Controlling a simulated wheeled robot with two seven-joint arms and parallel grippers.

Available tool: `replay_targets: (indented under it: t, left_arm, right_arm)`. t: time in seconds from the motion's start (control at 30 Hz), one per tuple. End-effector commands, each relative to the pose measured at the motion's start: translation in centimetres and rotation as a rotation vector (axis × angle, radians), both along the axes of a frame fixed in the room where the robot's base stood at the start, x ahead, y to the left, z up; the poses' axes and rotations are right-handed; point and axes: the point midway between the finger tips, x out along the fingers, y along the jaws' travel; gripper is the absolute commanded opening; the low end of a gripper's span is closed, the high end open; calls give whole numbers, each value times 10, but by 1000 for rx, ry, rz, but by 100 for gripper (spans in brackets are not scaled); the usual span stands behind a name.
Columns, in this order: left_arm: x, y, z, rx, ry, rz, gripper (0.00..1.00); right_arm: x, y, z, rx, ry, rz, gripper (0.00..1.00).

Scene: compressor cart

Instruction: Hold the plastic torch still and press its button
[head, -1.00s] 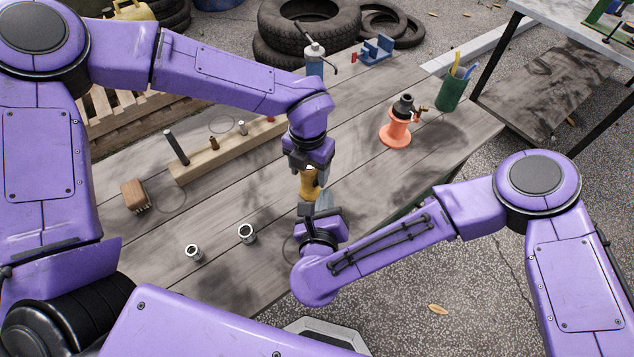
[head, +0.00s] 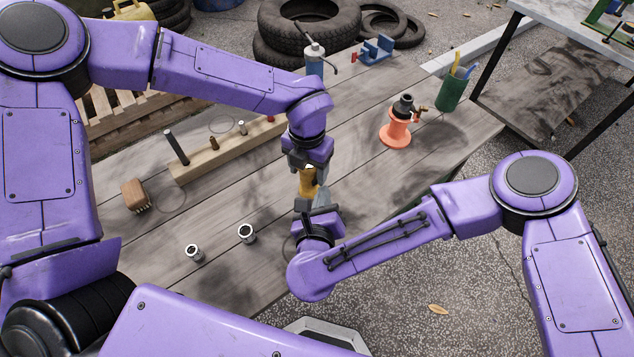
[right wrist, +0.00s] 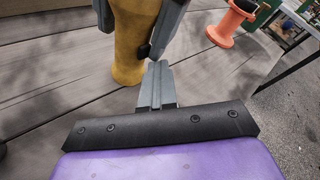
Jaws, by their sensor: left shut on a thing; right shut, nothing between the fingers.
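The yellow plastic torch (head: 308,183) stands upright on the wooden bench, and my left gripper (head: 308,172) is shut on it from above. In the right wrist view the torch (right wrist: 130,50) shows large, with a dark button (right wrist: 144,51) on its side facing right. My right gripper (head: 318,197) is shut and empty, low beside the torch on its near side. In the right wrist view its fingertips (right wrist: 158,66) are just below and right of the button; I cannot tell whether they touch the torch. The torch's top is hidden by the left gripper.
The bench (head: 350,190) holds a wooden rail with pegs (head: 215,153), two metal sockets (head: 246,233), a brown brush (head: 135,195), an orange spool-like stand (head: 396,133), a green cup (head: 450,92) and a spray bottle (head: 314,62).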

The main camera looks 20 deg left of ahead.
Motion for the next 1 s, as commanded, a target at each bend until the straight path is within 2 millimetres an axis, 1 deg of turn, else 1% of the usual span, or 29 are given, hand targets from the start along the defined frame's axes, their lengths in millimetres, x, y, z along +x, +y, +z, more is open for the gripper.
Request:
replay_targets:
  t: [0.03,1.0]
  left_arm:
    - [-6,-6,1,-10,12,-11,24]
    - [-7,-7,-1,-8,14,-16,24]
  right_arm:
    - [3,3,3,3,-9,7,0]
    - [9,13,4,7,-15,11,0]
